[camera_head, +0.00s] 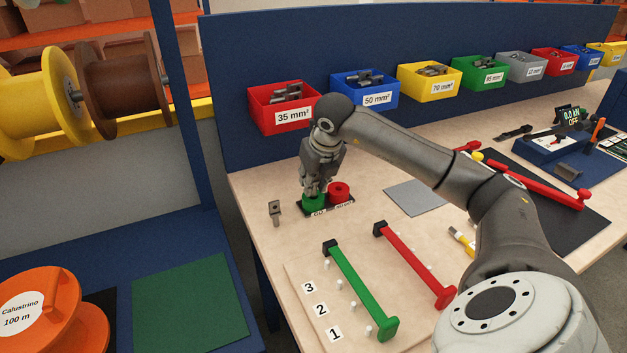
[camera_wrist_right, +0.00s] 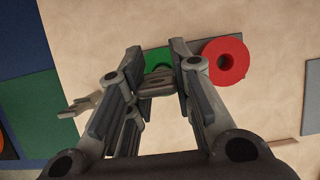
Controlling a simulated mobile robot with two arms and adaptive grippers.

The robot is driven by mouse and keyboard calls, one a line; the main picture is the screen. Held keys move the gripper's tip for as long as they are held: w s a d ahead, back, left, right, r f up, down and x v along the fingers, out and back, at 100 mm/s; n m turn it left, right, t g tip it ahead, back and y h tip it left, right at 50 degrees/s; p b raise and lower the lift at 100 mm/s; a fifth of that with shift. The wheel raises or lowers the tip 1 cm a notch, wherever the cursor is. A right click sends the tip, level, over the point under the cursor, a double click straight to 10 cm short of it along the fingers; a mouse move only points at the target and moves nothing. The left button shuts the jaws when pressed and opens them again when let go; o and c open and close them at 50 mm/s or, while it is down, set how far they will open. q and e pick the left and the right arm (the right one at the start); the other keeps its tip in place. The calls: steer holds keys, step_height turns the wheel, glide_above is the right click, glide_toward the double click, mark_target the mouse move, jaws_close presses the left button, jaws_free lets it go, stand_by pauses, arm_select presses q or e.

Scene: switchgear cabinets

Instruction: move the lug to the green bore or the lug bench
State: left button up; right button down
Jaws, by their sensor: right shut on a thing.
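My right gripper (camera_head: 318,184) points down at the green bore (camera_head: 313,203), on a dark plate on the wooden bench. In the wrist view, a small grey piece, seemingly the lug (camera_wrist_right: 157,82), sits between the fingertips of my right gripper (camera_wrist_right: 160,75), which is shut on it. The piece partly covers the green bore (camera_wrist_right: 157,57); I cannot tell whether it touches it. The red bore (camera_head: 339,192) is just to the right. My left gripper is not in view.
Labelled bins, including the red 35 mm² bin (camera_head: 283,110), line the back panel. A grey mat (camera_head: 415,197) lies to the right. A green bar (camera_head: 360,290) and a red bar (camera_head: 415,264) stand on a numbered board in front.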

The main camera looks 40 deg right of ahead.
steer(key=shift+f+b, duration=0.6)
steer(key=shift+f, duration=0.15)
steer(key=shift+r, duration=0.3)
steer(key=shift+r+p, duration=0.45)
steer(key=shift+p, duration=0.05)
stand_by(1.1)
steer(key=shift+f+b, duration=0.75)
steer(key=shift+r, duration=0.15)
stand_by(0.4)
steer(key=shift+r+p, duration=0.5)
steer(key=shift+r, duration=0.1)
stand_by(1.2)
steer(key=shift+f+b, duration=0.7)
steer(key=shift+f, duration=0.05)
